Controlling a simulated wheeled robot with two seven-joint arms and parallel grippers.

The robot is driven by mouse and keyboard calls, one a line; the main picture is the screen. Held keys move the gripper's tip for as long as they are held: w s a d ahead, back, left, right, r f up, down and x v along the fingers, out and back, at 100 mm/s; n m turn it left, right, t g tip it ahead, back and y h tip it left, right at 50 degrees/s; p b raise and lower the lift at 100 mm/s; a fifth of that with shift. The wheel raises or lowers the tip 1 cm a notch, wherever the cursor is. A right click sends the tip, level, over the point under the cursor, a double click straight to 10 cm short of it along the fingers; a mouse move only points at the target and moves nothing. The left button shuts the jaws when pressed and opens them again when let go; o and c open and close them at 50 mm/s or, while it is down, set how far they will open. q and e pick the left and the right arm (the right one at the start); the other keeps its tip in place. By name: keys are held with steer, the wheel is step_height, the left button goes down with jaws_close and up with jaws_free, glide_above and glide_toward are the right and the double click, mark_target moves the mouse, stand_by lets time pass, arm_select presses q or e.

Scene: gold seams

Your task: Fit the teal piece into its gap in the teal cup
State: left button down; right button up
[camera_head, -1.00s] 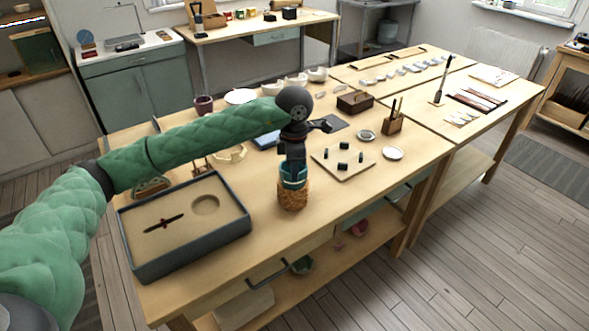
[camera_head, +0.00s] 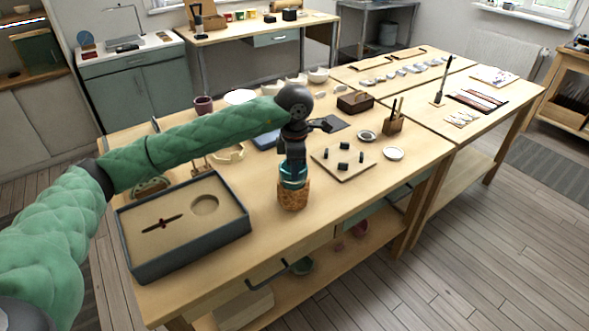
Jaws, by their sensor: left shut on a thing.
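The teal cup (camera_head: 285,183) sits upright in a tan, cork-like holder (camera_head: 293,196) near the front edge of the table. My left gripper (camera_head: 293,172) points straight down at the cup's rim from above. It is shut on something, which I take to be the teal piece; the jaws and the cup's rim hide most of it. I cannot tell whether the piece sits in the gap. My right gripper is not in view.
A grey-edged tray (camera_head: 187,259) with a round recess and a dark tool lies to the left. A pale board (camera_head: 343,163) with several small dark blocks lies to the right, near a white dish (camera_head: 393,153). Bare tabletop lies in front of the board.

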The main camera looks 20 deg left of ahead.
arm_select(q)
steer(key=shift+f+b, duration=0.3)
steer(key=shift+b, duration=0.3)
stand_by(1.5)
steer(key=c, duration=1)
jaws_free()
steer(key=shift+r, duration=0.1)
steer(key=shift+r+p, duration=0.4)
steer(key=shift+r, duration=2.5)
steer(key=shift+f, duration=0.1)
